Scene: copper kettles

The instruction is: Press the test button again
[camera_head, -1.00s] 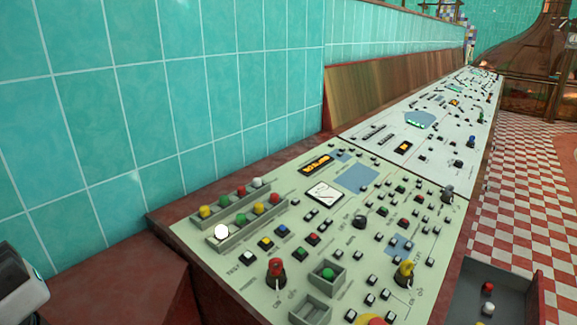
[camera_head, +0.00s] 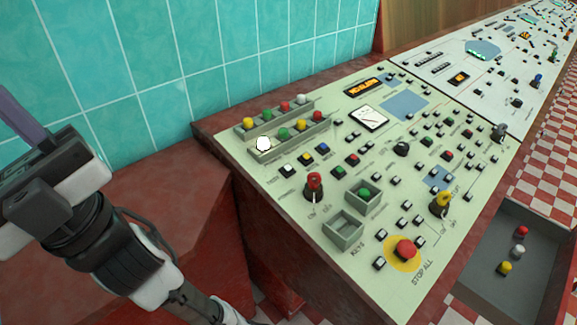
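The sloping pale green control panel (camera_head: 330,105) fills the middle of the view. A small white-topped square button (camera_head: 286,171) sits at its left side, in a row with yellow, blue, green and red ones; the small lettering beside it is too blurred to read surely as the test label. A white lamp (camera_head: 264,144) above it looks bright. My gripper (camera_head: 45,175) is at the left edge, well left of the panel and touching nothing on it.
A red knob (camera_head: 314,184), open grey boxes (camera_head: 344,230) and a red stop button (camera_head: 405,249) on yellow stand nearby on the panel. A grey tray (camera_head: 480,285) with coloured knobs lies at lower right. The tiled wall (camera_head: 230,55) rises behind.

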